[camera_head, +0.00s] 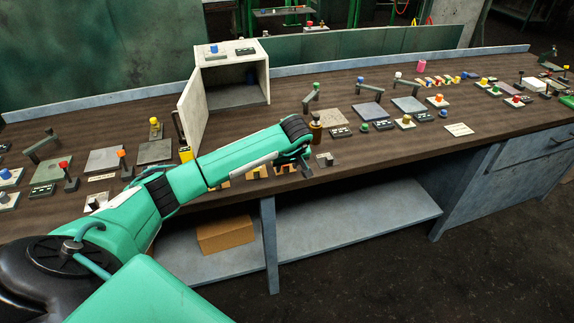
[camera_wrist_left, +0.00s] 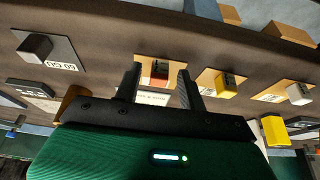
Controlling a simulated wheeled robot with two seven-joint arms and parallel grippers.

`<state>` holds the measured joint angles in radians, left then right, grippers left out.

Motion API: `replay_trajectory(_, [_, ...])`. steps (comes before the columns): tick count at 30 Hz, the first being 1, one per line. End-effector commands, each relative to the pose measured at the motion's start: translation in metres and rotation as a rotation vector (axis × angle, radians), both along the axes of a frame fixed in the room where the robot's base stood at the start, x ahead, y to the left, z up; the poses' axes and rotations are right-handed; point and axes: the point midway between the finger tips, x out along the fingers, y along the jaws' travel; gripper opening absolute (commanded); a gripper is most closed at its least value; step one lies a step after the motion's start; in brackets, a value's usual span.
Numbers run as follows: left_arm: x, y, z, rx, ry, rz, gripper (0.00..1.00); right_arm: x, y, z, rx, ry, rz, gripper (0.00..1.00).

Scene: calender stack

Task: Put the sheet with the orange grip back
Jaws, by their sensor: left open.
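The sheet with the orange grip (camera_wrist_left: 148,64) is a small tan plate lying on the brown bench top in the left wrist view. Its orange block grip (camera_wrist_left: 158,72) shows between my left gripper's fingers. My left gripper (camera_wrist_left: 158,73) is open, with one dark finger to each side of the grip; I cannot tell whether they touch it. In the head view my left gripper (camera_head: 303,162) is over the bench's front edge, and the arm partly hides the small sheets there. A sheet with a yellow grip (camera_wrist_left: 223,85) and one with a white grip (camera_wrist_left: 298,93) lie beside it.
A grey plate with a dark knob (camera_wrist_left: 38,50) lies on the other side. A brown bottle (camera_head: 316,128) stands close to my gripper. A white cabinet (camera_head: 250,50) with an open door (camera_head: 193,110) stands behind. Several button panels and levers crowd the bench (camera_head: 390,150).

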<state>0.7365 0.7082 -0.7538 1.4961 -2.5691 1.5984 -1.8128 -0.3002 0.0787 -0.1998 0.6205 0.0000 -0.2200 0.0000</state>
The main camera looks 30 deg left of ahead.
Motion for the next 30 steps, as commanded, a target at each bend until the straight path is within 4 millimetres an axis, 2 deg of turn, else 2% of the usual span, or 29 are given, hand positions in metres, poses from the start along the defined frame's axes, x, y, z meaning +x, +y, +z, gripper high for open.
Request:
replay_trajectory(3, [0.0,0.0,0.006,0.0,0.0,0.0,0.41,0.0,0.0,0.005,0.0,0.0,0.0,0.36])
replay_trajectory(5, [-0.001,-0.002,0.011,0.0,-0.003,-0.001,0.41,0.0,-0.001,0.0,-0.001,0.0,0.001,0.36])
replay_trajectory(15, [-0.019,-0.023,0.077,0.0,-0.004,-0.002,0.41,0.0,-0.002,-0.013,-0.002,0.001,0.001,0.36])
replay_trajectory(19, [-0.024,-0.03,0.097,0.0,-0.004,-0.001,0.41,0.0,-0.002,-0.017,-0.002,0.001,0.001,0.36])
replay_trajectory(24, [-0.029,-0.034,0.112,0.0,-0.002,0.001,0.41,0.0,-0.002,-0.018,-0.002,0.001,0.001,0.36])
replay_trajectory(30, [-0.03,-0.035,0.114,0.0,0.0,0.001,0.41,0.0,-0.002,-0.018,-0.002,0.001,0.001,0.36])
